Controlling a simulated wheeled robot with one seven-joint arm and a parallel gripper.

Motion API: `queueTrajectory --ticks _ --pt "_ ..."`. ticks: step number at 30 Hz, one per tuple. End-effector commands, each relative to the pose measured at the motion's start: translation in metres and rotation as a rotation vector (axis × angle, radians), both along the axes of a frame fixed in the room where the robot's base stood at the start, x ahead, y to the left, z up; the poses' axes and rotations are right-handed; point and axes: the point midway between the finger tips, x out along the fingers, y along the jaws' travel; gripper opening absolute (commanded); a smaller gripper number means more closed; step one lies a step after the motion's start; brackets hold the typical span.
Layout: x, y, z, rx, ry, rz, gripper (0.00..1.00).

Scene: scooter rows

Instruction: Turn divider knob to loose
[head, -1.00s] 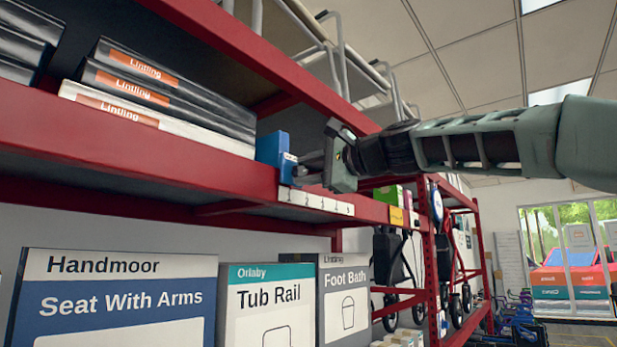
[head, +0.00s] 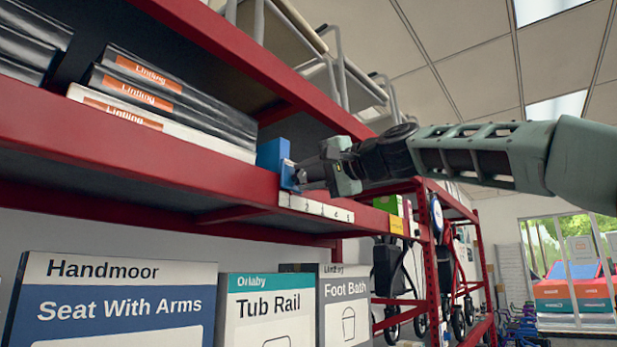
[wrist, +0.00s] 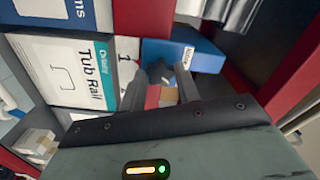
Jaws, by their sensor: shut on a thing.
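The blue divider (head: 272,153) stands on the red shelf, at the right end of the stacked boxes. Its front carries a small white label, which also shows on the divider in the wrist view (wrist: 205,50). My gripper (head: 300,172) reaches in from the right, its fingers at the divider's front.
A white numbered strip (head: 315,207) runs along the red shelf edge (head: 150,165) just below my gripper. Black and white Linding boxes (head: 165,105) lie left of the divider. Large cartons, including Tub Rail (head: 267,308), stand below. A red upright (head: 431,265) stands to the right.

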Motion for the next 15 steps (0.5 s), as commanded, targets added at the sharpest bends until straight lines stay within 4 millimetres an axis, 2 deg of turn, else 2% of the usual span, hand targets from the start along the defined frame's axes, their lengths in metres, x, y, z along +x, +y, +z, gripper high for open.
queueTrajectory --ticks 9,10,12,15 --pt "0.0001 0.0008 -0.0021 -0.003 0.003 0.003 0.09" --pt "0.0001 0.0008 -0.0021 -0.003 0.003 0.003 0.35" --pt "0.0002 0.0007 -0.002 -0.003 0.003 0.003 0.54" --pt "0.0002 0.0006 -0.0016 -0.002 0.002 0.002 0.54"
